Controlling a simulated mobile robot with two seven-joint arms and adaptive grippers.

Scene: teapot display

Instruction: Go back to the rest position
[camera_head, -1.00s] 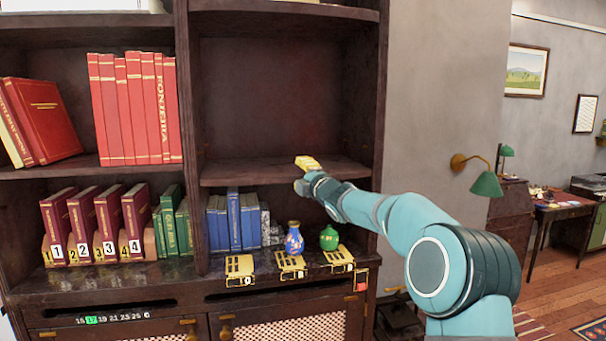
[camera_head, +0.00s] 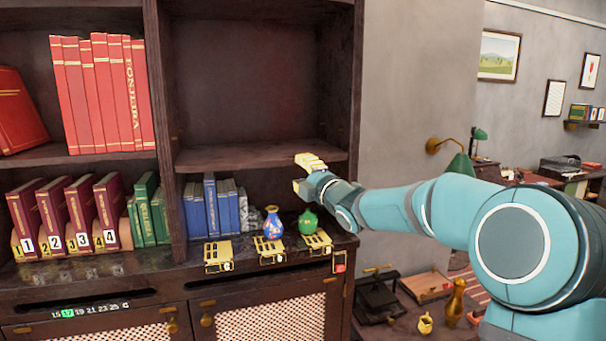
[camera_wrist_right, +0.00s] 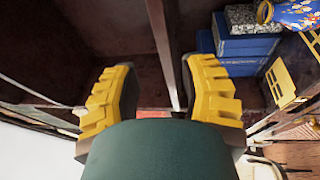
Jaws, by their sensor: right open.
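My right gripper (camera_head: 306,173) is at the end of the teal arm that comes in from the right in the head view. It is in front of the shelf edge, above the green vase (camera_head: 308,222) and the blue patterned vase (camera_head: 273,222). In the right wrist view its two yellow fingers (camera_wrist_right: 160,98) stand wide apart with nothing between them. The blue vase shows at the top right corner there (camera_wrist_right: 292,12). Both vases stand upright on the cabinet ledge, apart from the gripper. My left gripper is in neither view.
The dark bookcase (camera_head: 260,157) holds red books (camera_head: 100,95), numbered books (camera_head: 60,215) and blue books (camera_head: 205,208). Yellow stands (camera_head: 218,257) line the ledge. A golden vase (camera_head: 456,300) and a small golden pot (camera_head: 425,323) are at the lower right. The upper middle compartment is empty.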

